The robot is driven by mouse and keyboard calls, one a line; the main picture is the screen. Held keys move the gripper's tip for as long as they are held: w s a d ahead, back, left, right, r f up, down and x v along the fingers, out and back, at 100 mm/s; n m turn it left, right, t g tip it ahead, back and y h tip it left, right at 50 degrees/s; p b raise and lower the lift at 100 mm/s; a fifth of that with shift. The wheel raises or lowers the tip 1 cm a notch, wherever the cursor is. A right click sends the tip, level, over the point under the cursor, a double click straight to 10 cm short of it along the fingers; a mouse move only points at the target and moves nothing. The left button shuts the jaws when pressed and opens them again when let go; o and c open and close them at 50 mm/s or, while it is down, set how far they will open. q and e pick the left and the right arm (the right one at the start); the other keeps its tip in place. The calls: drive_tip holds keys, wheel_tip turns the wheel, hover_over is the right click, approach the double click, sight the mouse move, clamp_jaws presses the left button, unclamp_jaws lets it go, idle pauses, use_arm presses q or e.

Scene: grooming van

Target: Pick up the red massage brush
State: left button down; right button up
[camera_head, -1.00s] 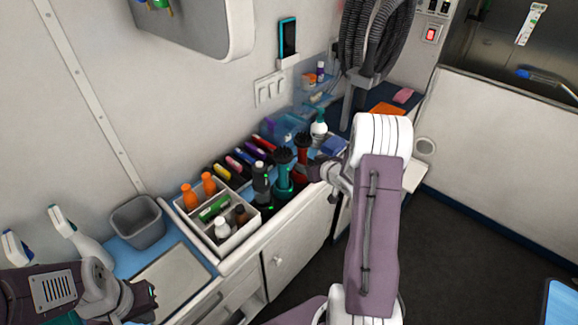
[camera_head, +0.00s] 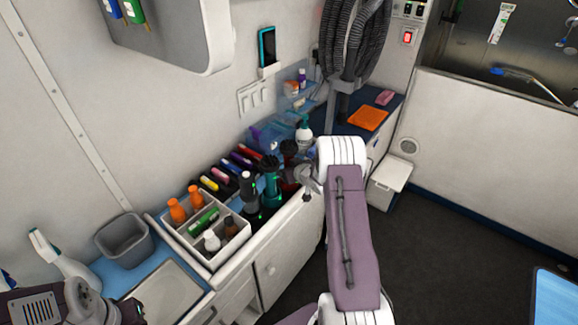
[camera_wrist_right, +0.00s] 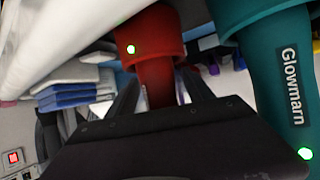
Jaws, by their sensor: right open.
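The red massage brush (camera_wrist_right: 160,60) stands upright in the right wrist view, its narrow part between the two dark fingers of my right gripper (camera_wrist_right: 163,92). The fingers are open on either side of it; contact is not clear. In the head view its dark head (camera_head: 289,148) shows on the counter, its body mostly hidden by my right wrist. A teal Glowmarn brush (camera_wrist_right: 275,75) stands close beside it, also in the head view (camera_head: 270,183). My left gripper (camera_head: 132,312) is at the lower left, away from the brushes; its jaws are unclear.
A dark bottle (camera_head: 249,190) stands left of the teal brush. A white divided tray (camera_head: 212,260) holds several bottles. A grey bin (camera_head: 124,242) is further left. A white pump bottle (camera_head: 303,135) and clear blue boxes stand behind. Open floor lies at right.

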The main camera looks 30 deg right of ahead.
sight(285, 157)
clamp_jaws()
drive_tip(key=shift+r, duration=0.1)
drive_tip(key=shift+r, duration=0.55)
wheel_tip(285, 157, up, 3)
drive_tip(key=shift+r, duration=0.15)
drive_tip(key=d+r+p, duration=0.2)
drive_tip(key=d+r, duration=0.1)
drive_tip(key=d, duration=0.2)
drive_tip(key=w+d+r+p, duration=0.1)
drive_tip(key=d+r+p, duration=0.1)
drive_tip(key=d, duration=0.4)
drive_tip(key=shift+d+r, duration=0.3)
drive_tip(key=shift+r, duration=0.5)
